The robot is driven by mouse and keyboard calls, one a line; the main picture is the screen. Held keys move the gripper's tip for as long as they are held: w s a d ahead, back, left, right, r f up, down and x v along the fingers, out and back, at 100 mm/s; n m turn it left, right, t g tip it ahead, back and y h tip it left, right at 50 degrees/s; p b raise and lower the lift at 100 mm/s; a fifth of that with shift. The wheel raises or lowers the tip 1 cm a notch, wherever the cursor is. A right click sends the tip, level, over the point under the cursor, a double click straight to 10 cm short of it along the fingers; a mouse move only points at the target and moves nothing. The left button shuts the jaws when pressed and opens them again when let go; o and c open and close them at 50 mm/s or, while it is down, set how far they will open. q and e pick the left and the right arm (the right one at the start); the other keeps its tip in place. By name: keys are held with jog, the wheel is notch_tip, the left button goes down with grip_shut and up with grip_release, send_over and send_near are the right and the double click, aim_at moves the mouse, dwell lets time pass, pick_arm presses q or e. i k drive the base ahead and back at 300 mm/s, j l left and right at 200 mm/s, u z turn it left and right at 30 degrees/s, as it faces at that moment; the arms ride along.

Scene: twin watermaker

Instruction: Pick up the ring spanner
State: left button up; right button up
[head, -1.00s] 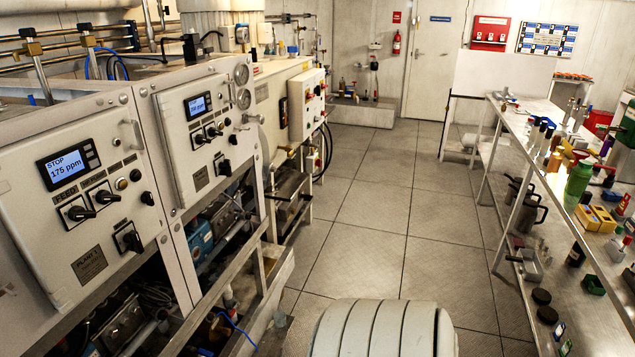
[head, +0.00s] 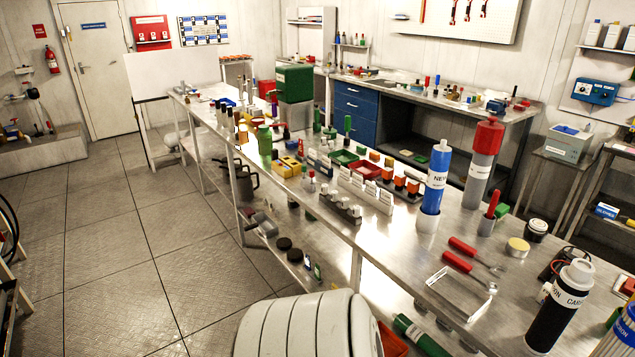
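Two red-handled tools lie on the metal bench at the right of the head view. The upper one (head: 474,254) has a metal shaft ending in what looks like an open jaw. The lower one (head: 468,268) has a metal head near a thin pale outline at the bench's front edge. Either may be the ring spanner; their ends are too small to tell. Neither of my grippers is in view.
The long metal bench (head: 405,262) carries bottles and small parts. A blue-and-white cylinder (head: 435,180), a grey cylinder with red cap (head: 483,160) and a black bottle (head: 562,308) stand near the tools. Floor (head: 110,265) is clear at left.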

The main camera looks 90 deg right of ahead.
aim_at(455, 261)
jog(key=z, duration=3.5)
jog(key=i+z, duration=0.15)
jog(key=z, duration=0.35)
